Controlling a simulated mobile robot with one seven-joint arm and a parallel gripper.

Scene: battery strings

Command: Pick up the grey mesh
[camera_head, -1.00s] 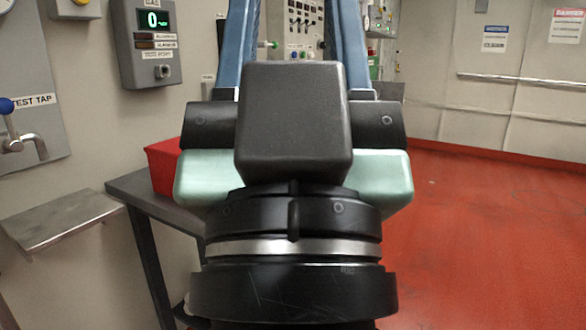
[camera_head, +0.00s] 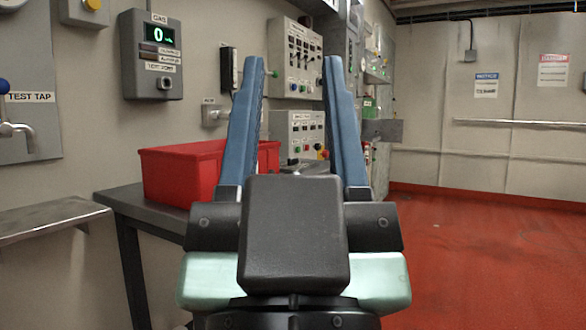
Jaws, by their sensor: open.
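My gripper (camera_head: 293,65) is open and points away from me, with its two blue fingers spread wide and nothing visible between them. I cannot make out a grey mesh for certain. A small dark grey shape (camera_head: 306,168) shows low between the fingers, beyond the gripper body, and I cannot tell what it is. The gripper body hides part of the table behind it.
A red bin (camera_head: 180,172) stands on a dark table (camera_head: 150,210) left of my gripper. A metal shelf (camera_head: 45,220) juts from the left wall. Control panels (camera_head: 297,60) line the wall ahead. Red floor (camera_head: 470,260) on the right is open.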

